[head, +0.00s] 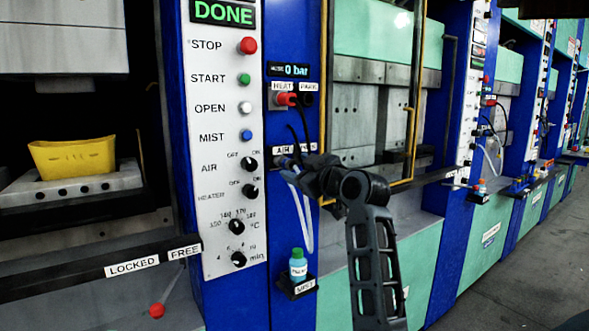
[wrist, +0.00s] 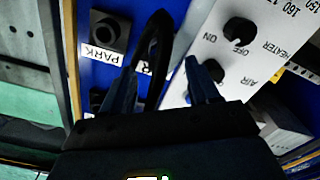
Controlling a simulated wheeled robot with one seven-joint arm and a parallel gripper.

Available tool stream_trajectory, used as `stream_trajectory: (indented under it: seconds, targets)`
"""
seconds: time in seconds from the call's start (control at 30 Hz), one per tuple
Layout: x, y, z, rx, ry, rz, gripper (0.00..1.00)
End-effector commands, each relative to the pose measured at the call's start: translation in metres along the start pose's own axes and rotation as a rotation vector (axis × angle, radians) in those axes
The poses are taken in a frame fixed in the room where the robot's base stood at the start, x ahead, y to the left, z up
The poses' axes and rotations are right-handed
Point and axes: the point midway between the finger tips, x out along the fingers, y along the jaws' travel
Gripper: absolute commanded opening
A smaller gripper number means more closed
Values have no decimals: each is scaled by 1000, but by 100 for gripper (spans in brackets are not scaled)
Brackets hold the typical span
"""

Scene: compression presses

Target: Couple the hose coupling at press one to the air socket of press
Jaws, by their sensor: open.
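My gripper (head: 293,164) is at the blue column of the nearest press, just below the AIR label (head: 284,149). In the wrist view its two blue fingers (wrist: 163,84) are apart, with a black cable loop (wrist: 152,42) crossing between and beyond them. A pale hose (head: 308,222) hangs in a loop below the gripper in the head view. The hose coupling and the air socket cannot be made out; the gripper covers that area. The PARK socket (wrist: 108,33) is empty in the wrist view.
A red plug (head: 287,99) sits at the HEAT socket. The control panel (head: 222,170), with buttons and knobs, is just left of my gripper. A small bottle (head: 298,264) stands on a ledge below. A yellow piece (head: 73,158) lies in the open press.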

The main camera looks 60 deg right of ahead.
Motion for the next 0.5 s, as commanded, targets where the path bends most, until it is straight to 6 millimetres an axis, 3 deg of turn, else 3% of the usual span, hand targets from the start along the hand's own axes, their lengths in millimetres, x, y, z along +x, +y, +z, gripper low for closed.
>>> stream_trajectory:
  seconds: [0.2,0.5]
  targets:
    - [-37,0,2,0,1,2,60]
    - [-55,0,0,0,0,0,60]
